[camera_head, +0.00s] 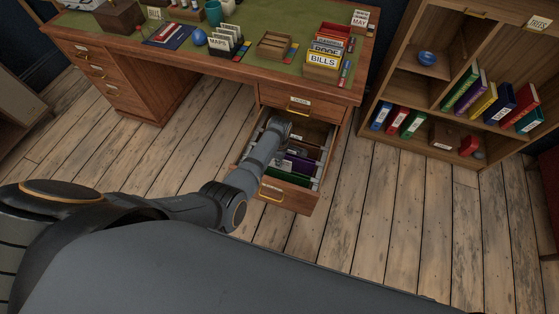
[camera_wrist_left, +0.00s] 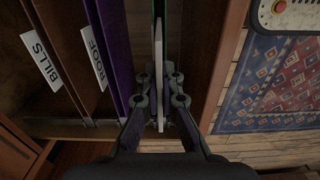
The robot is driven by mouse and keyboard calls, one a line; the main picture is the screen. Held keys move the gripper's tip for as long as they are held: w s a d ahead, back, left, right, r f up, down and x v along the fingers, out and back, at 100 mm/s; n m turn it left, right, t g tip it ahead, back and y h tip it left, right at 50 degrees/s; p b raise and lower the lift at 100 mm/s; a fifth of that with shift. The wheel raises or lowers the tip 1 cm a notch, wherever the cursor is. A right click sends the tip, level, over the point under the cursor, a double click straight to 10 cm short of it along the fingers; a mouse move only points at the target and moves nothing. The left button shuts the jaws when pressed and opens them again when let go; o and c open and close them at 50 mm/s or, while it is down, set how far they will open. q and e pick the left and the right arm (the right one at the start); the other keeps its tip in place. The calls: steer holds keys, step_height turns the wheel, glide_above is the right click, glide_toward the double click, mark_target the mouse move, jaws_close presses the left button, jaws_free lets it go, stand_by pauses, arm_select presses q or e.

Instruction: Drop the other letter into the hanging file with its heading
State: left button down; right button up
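The open drawer (camera_head: 290,197) of the desk holds hanging files. My left arm reaches down into it, and its gripper is mostly hidden behind the wrist in the head view. In the left wrist view my left gripper (camera_wrist_left: 160,98) is closed in around a thin white letter (camera_wrist_left: 159,75), seen edge-on. The letter stands upright beside a green edge, perhaps a green file (camera_wrist_left: 168,25). A purple file (camera_wrist_left: 112,45) is to its left. Files labelled ROOF (camera_wrist_left: 94,58) and BILLS (camera_wrist_left: 41,62) stand further left. The letter's heading cannot be read. My right gripper is not in view.
The desk top (camera_head: 130,31) carries a MAPS rack (camera_head: 222,43), a BILLS box (camera_head: 322,62), a wooden tray (camera_head: 274,45) and a blue ball (camera_head: 199,37). A bookshelf (camera_head: 400,83) stands at the right. The drawer's side wall (camera_wrist_left: 210,60) is close to the gripper.

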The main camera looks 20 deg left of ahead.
arm_select(q)
steer(key=shift+f+b, duration=0.45)
steer(key=shift+f, duration=0.25)
steer(key=c, duration=1.4)
jaws_free()
steer(key=shift+c, duration=0.2)
step_height(320, 180, up, 7)
steer(key=p, duration=0.7)
steer(key=shift+r+p, duration=0.15)
steer(key=shift+p, duration=0.2)
